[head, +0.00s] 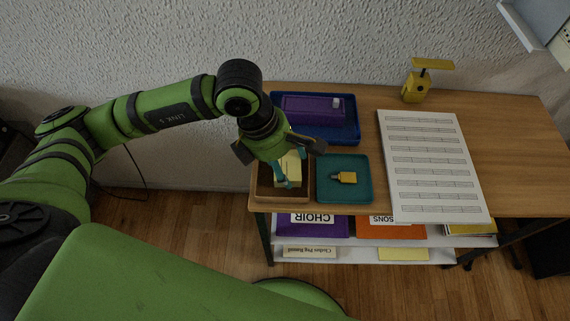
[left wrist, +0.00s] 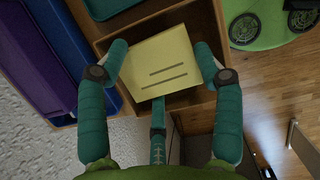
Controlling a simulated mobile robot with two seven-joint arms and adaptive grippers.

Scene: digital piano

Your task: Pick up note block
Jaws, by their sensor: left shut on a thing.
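The note block (head: 291,169) is a pale yellow block. In the left wrist view the note block (left wrist: 158,62) shows two dark lines on its face. My left gripper (head: 287,174) is shut on it, with teal fingers on both sides and another below in the left wrist view. The block is at the wooden tray (head: 282,200) at the table's left front corner. I cannot tell whether it touches the tray floor. My right gripper is not in view.
A teal tray (head: 345,196) with a small yellow item (head: 345,177) stands right beside the wooden tray. Behind is a blue tray (head: 352,137) holding a purple case (head: 310,109). A music sheet board (head: 430,165) lies to the right, with a yellow device (head: 415,90) behind it.

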